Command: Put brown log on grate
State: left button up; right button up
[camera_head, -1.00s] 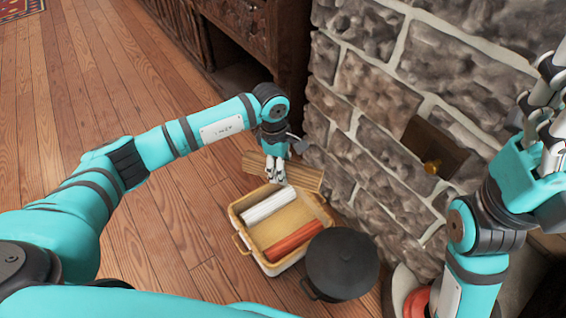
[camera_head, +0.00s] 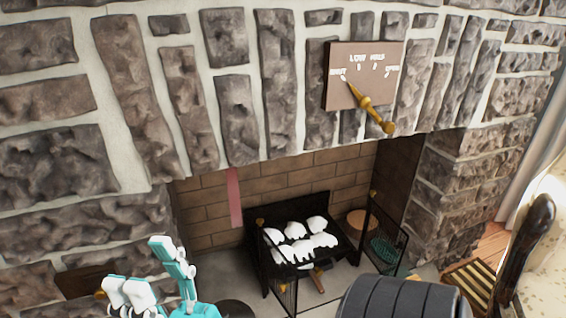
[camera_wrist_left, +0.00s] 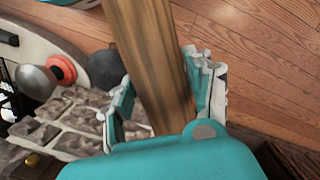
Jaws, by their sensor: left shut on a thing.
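The brown log (camera_wrist_left: 158,60) shows large in the left wrist view. My left gripper (camera_wrist_left: 160,96) is shut on it, with one finger on each side, and the log runs up out of the picture. Neither the log nor my left gripper shows in the head view. The black grate (camera_head: 255,228) stands inside the fireplace in the head view, with several white pieces lying on it. My right gripper (camera_head: 148,268) is at the lower left of the head view, left of the grate and apart from it. Its fingers are spread and it looks empty.
A stone wall surrounds the fireplace opening; a brown dial plate (camera_head: 340,92) with a brass pointer (camera_head: 366,101) hangs above. A mesh screen (camera_head: 388,240) stands right of the grate. The left wrist view shows a dark round pot (camera_wrist_left: 105,68) and wooden floor (camera_wrist_left: 265,70).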

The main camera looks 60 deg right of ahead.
aim_at(294, 242)
jog(key=k+z, duration=0.15)
jog(key=z, duration=0.3)
jog(key=k+z, duration=0.1)
jog(key=z, duration=0.35)
jog(key=k+l+z, duration=0.1)
jog(key=z, duration=0.9)
jog(key=i+z, duration=0.1)
jog(key=z, duration=0.35)
jog(key=j+z, duration=0.1)
jog(key=z, duration=0.4)
jog(key=i+j+z, duration=0.1)
jog(key=z, duration=0.4)
jog(key=i+j, duration=0.1)
jog(key=j, duration=0.3)
jog(key=i+j, duration=0.15)
jog(key=j, duration=0.2)
